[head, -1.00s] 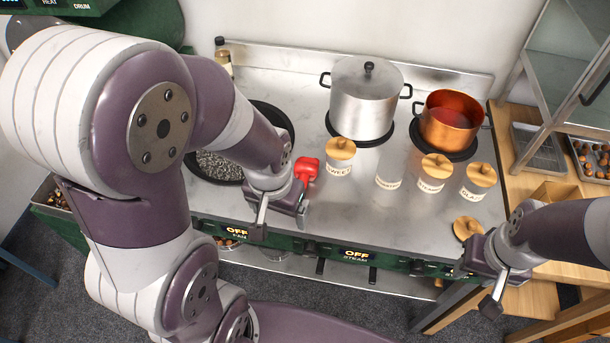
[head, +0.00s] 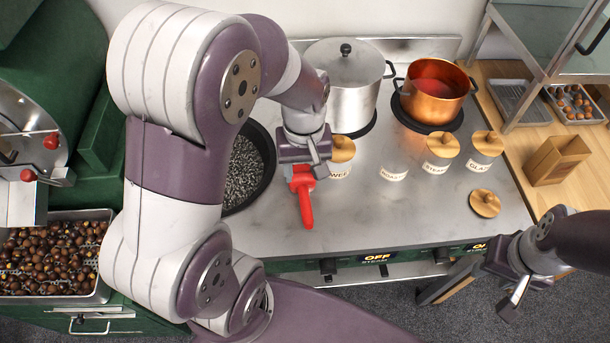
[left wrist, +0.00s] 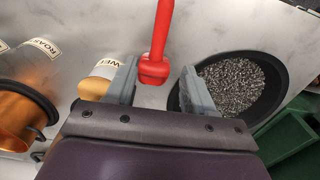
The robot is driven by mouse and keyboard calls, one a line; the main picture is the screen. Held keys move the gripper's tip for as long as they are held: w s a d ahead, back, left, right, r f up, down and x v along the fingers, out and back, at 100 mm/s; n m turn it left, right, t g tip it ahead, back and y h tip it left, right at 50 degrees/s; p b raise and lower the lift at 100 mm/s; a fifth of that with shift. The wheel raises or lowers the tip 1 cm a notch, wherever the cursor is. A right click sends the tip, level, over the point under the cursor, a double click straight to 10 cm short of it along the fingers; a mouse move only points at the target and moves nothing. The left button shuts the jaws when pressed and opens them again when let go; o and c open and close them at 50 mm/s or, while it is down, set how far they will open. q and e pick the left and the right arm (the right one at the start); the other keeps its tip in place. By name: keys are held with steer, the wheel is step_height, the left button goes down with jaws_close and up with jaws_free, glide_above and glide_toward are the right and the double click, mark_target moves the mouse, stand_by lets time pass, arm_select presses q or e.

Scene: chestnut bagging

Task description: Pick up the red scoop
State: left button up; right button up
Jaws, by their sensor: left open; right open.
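The red scoop (head: 306,204) lies on the steel counter between the black pan and the jars, its handle toward the counter's front edge. My left gripper (head: 306,174) is open above its head end, which it partly hides in the head view. In the left wrist view the scoop (left wrist: 159,40) shows between the two open fingers (left wrist: 155,85), its head close to the fingertip line and its handle running away upward. I cannot tell whether the fingers touch it. My right gripper (head: 507,288) is open and empty, off the counter's front right.
A black pan (head: 262,190) of dark grains is left of the scoop. Lidded jars (head: 440,152), a steel pot (head: 338,95) and a copper pot (head: 435,92) stand to the right and behind. A wooden lid (head: 485,203) lies flat. The front middle counter is clear.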

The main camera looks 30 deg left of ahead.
mark_target(305, 197)
arm_select(q)
steer(key=f, duration=0.1)
steer(key=d+f, duration=0.1)
steer(key=f, duration=0.1)
steer(key=shift+s+d+f, duration=0.1)
steer(key=shift+s+f, duration=0.05)
steer(key=shift+f, duration=0.15)
steer(key=f, duration=0.3)
steer(key=a+f, duration=0.1)
steer(key=f, duration=0.1)
steer(key=w+f, duration=0.1)
steer(key=f, duration=0.2)
steer(key=shift+a+f, duration=0.15)
steer(key=shift+f, duration=0.15)
jaws_close()
